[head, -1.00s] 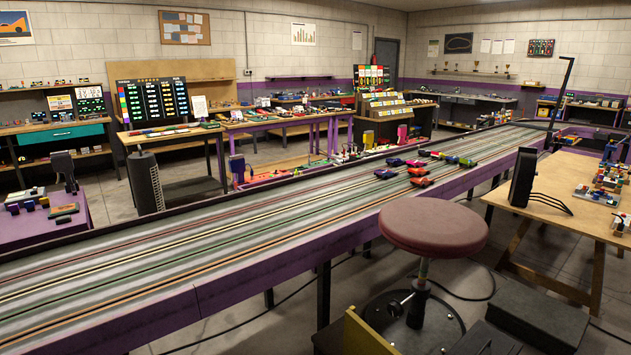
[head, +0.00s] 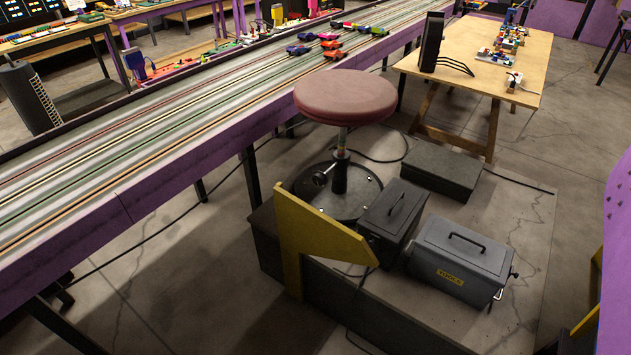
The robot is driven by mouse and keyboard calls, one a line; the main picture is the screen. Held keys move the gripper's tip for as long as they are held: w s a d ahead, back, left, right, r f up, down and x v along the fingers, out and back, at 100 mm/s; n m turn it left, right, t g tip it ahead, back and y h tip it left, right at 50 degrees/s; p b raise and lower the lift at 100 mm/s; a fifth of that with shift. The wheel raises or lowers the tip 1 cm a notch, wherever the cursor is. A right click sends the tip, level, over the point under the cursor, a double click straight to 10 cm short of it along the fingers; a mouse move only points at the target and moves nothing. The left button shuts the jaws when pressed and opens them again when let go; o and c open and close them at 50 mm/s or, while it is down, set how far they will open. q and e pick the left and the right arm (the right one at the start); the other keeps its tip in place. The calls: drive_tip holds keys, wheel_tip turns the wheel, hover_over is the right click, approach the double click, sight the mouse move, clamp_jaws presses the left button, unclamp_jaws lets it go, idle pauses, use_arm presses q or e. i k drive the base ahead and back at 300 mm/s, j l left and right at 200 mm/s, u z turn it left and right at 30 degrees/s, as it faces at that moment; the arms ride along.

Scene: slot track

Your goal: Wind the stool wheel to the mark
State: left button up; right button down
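The stool has a round dark red seat (head: 345,97) on a dark column (head: 340,175) and a round black base (head: 345,200). It stands on a low platform beside the slot track. A small crank-like part (head: 323,176), possibly the wheel, sticks out to the left of the column near the base. The column shows a small pale and reddish band (head: 341,141) under the seat; I cannot tell whether it is the mark. Neither of my grippers is in view.
A yellow bracket (head: 305,235) stands at the platform's front left. The purple-sided track (head: 155,180) runs behind. Grey floor (head: 190,285) is open at front left.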

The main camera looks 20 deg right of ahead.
sight(318, 179)
drive_tip(key=z, duration=0.8)
drive_tip(key=i+j+z, duration=0.15)
drive_tip(key=z, duration=0.25)
drive_tip(key=i+j+z, duration=0.15)
drive_tip(key=j+z, duration=0.3)
drive_tip(key=i+j+z, duration=0.1)
drive_tip(key=z, duration=0.3)
drive_tip(key=j+z, duration=0.4)
